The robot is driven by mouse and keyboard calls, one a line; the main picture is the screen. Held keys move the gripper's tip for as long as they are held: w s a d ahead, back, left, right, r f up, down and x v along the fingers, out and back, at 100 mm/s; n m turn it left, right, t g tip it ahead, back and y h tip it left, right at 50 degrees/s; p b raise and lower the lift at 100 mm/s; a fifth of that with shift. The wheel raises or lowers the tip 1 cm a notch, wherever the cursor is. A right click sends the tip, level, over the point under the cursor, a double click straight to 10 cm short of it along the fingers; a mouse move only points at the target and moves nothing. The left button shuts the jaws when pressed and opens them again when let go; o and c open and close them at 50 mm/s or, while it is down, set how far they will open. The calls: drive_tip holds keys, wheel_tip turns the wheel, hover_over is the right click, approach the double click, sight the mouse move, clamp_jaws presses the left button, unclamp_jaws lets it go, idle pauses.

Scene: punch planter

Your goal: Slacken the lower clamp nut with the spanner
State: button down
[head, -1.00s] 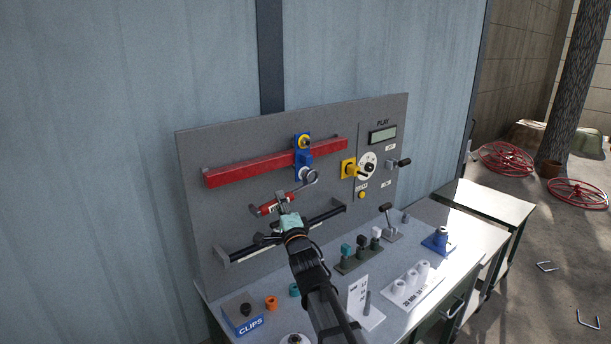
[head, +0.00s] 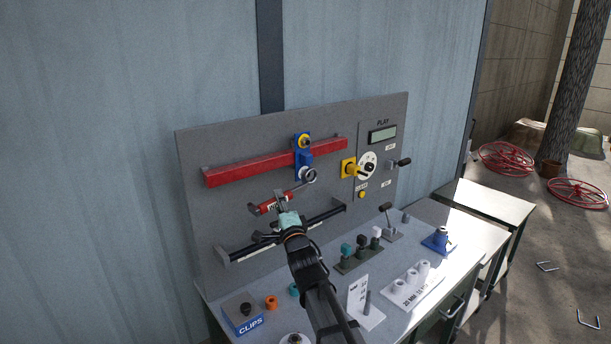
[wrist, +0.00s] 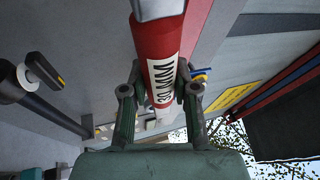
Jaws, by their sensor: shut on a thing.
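The spanner has a red handle (head: 268,207) with a white label and a silver ring end (head: 309,176). My gripper (head: 281,205) is shut on the handle, and the shaft slants up to the right. In the wrist view the handle (wrist: 163,45) lies between both fingers (wrist: 160,95). A blue clamp (head: 304,158) sits on the red bar (head: 250,169), with a yellow nut (head: 304,142) at its top. The ring end overlaps the clamp's lower end in the head view, covering most of the lower nut. I cannot tell whether the ring is seated around it.
A black rail (head: 325,214) runs across the board (head: 225,215) below the spanner. The bench below holds a blue CLIPS box (head: 242,314), a block with knobs (head: 357,258) and a lever (head: 388,220).

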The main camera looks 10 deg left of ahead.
drive_tip(key=shift+w+a+b, duration=0.6)
drive_tip(key=shift+w+a, duration=0.3)
drive_tip(key=shift+a, duration=0.05)
idle(0.5)
wheel_tip(320, 180, down, 8)
drive_tip(key=w+d+n+g+y+b, duration=0.1)
drive_tip(key=n+y, duration=0.4)
drive_tip(key=n, duration=0.5)
drive_tip(key=shift+w+d+g, duration=0.5)
drive_tip(key=shift+w+d, duration=0.35)
drive_tip(key=shift+w, duration=0.05)
idle(0.4)
drive_tip(key=s+d+p, duration=0.2)
drive_tip(key=s+d, duration=0.4)
drive_tip(key=shift+d, duration=0.35)
idle(0.8)
